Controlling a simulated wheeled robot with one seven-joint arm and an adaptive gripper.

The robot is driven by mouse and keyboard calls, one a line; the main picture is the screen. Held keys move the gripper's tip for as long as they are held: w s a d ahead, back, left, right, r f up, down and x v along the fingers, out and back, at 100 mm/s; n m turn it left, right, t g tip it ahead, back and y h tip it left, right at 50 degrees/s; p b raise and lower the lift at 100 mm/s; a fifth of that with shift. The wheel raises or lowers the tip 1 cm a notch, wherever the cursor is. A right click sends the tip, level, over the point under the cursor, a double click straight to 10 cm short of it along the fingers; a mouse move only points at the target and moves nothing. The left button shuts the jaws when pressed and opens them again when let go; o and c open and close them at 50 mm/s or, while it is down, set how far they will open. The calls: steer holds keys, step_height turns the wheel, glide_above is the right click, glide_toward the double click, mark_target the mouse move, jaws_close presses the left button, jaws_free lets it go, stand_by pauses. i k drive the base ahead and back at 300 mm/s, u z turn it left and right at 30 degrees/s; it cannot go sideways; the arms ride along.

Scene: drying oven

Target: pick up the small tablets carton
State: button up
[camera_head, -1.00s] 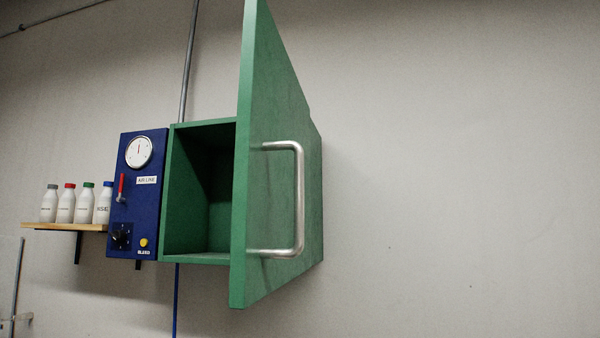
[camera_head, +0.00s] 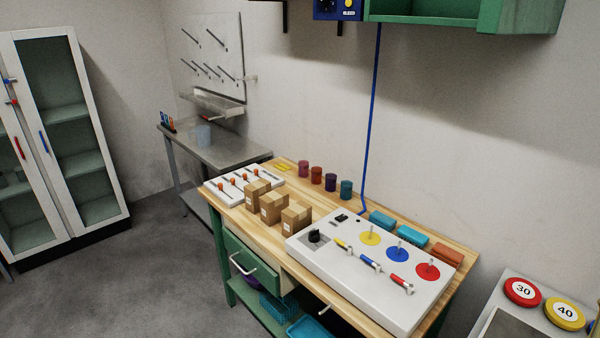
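Three brown cardboard cartons stand in a row on the wooden workbench: a left carton (camera_head: 258,194), a middle carton (camera_head: 273,208) and a right carton (camera_head: 296,217). Each is taped and carries a small pale label. The labels are too small to read, so I cannot tell which one is the tablets carton. All three look close in size. My gripper is not in view.
Behind the cartons stand several coloured cups (camera_head: 331,182). A white panel with orange knobs (camera_head: 240,184) lies to their left, and a larger white control panel (camera_head: 375,270) to their right. The bench (camera_head: 455,251) has an open green drawer (camera_head: 252,262) below.

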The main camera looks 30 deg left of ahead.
mark_target(271, 204)
steer(key=u, duration=0.45)
steer(key=k, duration=0.6)
steer(key=u, duration=1.2)
steer(key=i, duration=1.2)
steer(key=z, duration=0.4)
